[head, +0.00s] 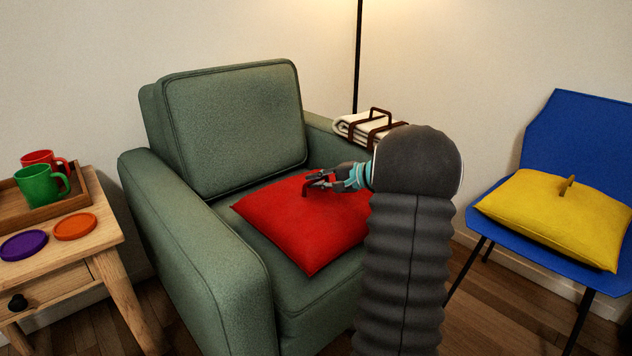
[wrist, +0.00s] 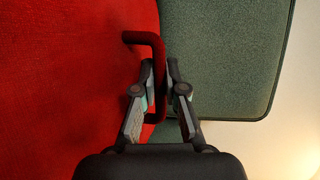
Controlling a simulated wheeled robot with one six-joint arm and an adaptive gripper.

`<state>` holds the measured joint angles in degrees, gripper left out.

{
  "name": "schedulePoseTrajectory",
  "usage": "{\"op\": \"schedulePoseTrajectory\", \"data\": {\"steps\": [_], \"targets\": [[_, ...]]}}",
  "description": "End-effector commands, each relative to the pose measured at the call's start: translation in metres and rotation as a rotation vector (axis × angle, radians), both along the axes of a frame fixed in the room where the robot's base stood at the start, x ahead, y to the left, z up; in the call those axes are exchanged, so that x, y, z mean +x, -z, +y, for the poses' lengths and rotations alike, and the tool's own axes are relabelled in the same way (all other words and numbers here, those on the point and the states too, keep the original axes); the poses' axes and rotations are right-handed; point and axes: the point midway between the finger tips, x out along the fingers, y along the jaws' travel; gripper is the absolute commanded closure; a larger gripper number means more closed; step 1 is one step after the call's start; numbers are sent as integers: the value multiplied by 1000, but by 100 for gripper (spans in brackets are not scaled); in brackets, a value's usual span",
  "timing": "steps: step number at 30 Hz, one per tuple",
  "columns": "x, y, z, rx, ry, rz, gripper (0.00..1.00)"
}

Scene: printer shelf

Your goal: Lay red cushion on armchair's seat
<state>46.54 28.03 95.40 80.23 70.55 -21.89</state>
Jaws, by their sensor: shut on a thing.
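The red cushion (head: 300,230) is over the green armchair's seat (head: 315,300), lying about flat. I cannot tell for sure whether its whole underside touches the seat. My gripper (head: 318,182) is at the cushion's upper side, shut on its red loop handle. In the wrist view the handle (wrist: 148,42) passes between the fingers of my gripper (wrist: 163,85), with the cushion (wrist: 65,90) filling the left. The armchair's green backrest (head: 235,125) stands behind the cushion. My arm hides the cushion's right end and the right front of the chair.
A folded cream blanket with brown straps (head: 365,128) lies on the right armrest. A blue chair (head: 575,140) holds a yellow cushion (head: 555,215) at right. At left, a wooden side table (head: 105,235) bears a tray, red and green mugs and two coasters. A lamp pole (head: 358,60) stands behind.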

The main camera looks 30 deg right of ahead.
Motion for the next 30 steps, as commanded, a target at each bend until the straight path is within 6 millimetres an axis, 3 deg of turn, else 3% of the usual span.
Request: {"op": "schedulePoseTrajectory", "data": {"steps": [7,9,11,23,30], "targets": [[0,5,0,0,0,-1,100],[0,5,0,0,0,0,74],[0,5,0,0,0,0,64],[0,-3,0,0,0,0,64],[-33,-14,-22,0,5,1,64]]}}
